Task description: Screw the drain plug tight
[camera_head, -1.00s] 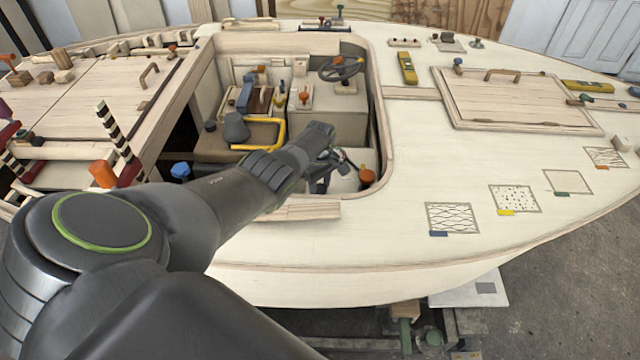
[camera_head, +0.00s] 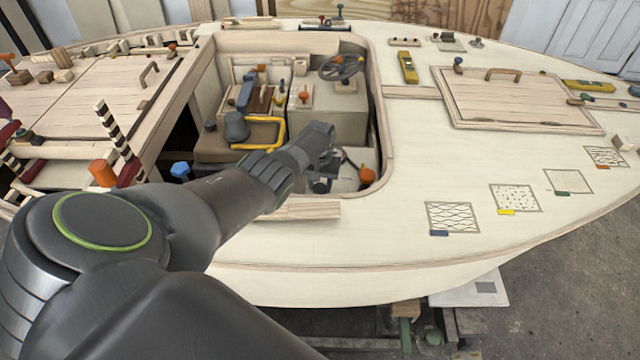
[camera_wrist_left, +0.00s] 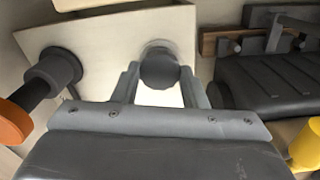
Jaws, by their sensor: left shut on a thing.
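My left gripper (camera_head: 322,184) reaches down into the open cockpit of the hull, mostly hidden behind my own forearm in the head view. In the left wrist view, the left gripper (camera_wrist_left: 160,78) has its two grey fingers on either side of a dark round knob, seemingly the drain plug (camera_wrist_left: 160,66), and is shut on it. The plug sits against a pale panel with a pale round rim behind it. Its thread and how deep it sits are hidden. My right gripper is in neither view.
A dark fitting with an orange end (camera_wrist_left: 14,122) stands left of the fingers; an orange knob (camera_head: 366,175) shows in the cockpit. A black seat (camera_wrist_left: 270,85) and a yellow part (camera_wrist_left: 306,145) are on the right.

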